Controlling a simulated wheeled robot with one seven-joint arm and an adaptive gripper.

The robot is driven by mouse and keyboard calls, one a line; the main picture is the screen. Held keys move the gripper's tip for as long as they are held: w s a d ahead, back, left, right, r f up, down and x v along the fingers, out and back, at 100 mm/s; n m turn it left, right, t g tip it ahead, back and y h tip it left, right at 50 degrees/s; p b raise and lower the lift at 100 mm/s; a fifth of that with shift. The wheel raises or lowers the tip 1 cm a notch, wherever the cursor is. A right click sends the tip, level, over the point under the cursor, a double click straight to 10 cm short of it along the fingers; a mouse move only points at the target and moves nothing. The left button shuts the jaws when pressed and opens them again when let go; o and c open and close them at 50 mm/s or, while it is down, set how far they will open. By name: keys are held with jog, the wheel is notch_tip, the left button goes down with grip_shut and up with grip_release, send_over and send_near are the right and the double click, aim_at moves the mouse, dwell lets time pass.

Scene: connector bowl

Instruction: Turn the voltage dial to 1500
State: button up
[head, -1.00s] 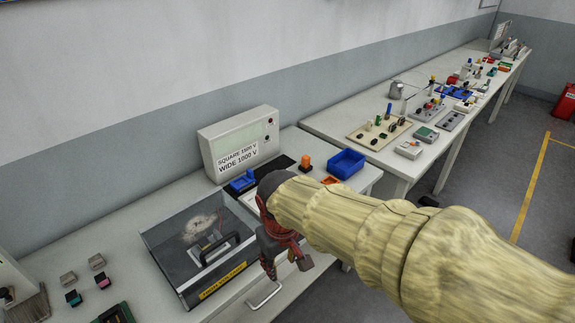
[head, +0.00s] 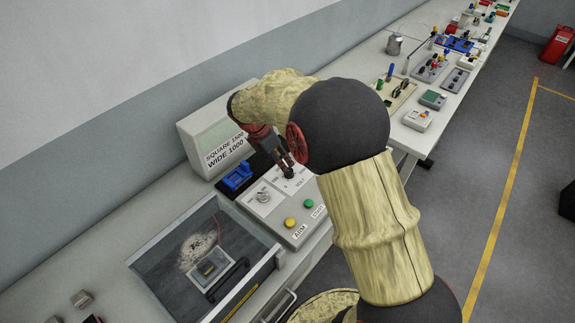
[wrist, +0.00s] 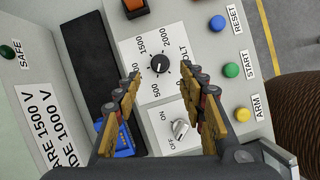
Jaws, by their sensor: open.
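The voltage dial (wrist: 160,64) is a small black knob on a white plate marked VOLT, with 500, 1500 and 2000 legible around it. In the head view the dial (head: 289,173) sits at my fingertips, partly hidden. My gripper (wrist: 168,80) is open and empty, with one finger on each side in the wrist view and the dial a little beyond the tips. I cannot tell whether they touch it. In the head view my gripper (head: 285,165) points down at the panel.
An ON/OFF rotary switch (wrist: 181,128) lies close to my fingers. Blue RESET (wrist: 217,23), green START (wrist: 231,70) and yellow ARM (wrist: 243,114) buttons line the panel. A sign box (head: 215,135) reads SQUARE 1500, WIDE 1000. A clear-lidded case (head: 205,260) stands left of the panel.

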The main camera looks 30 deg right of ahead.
aim_at(289, 173)
jog(key=b+x, duration=0.2)
jog(key=x, duration=0.6)
jog(key=shift+c, duration=1.4)
jog(key=c, duration=0.7)
grip_shut()
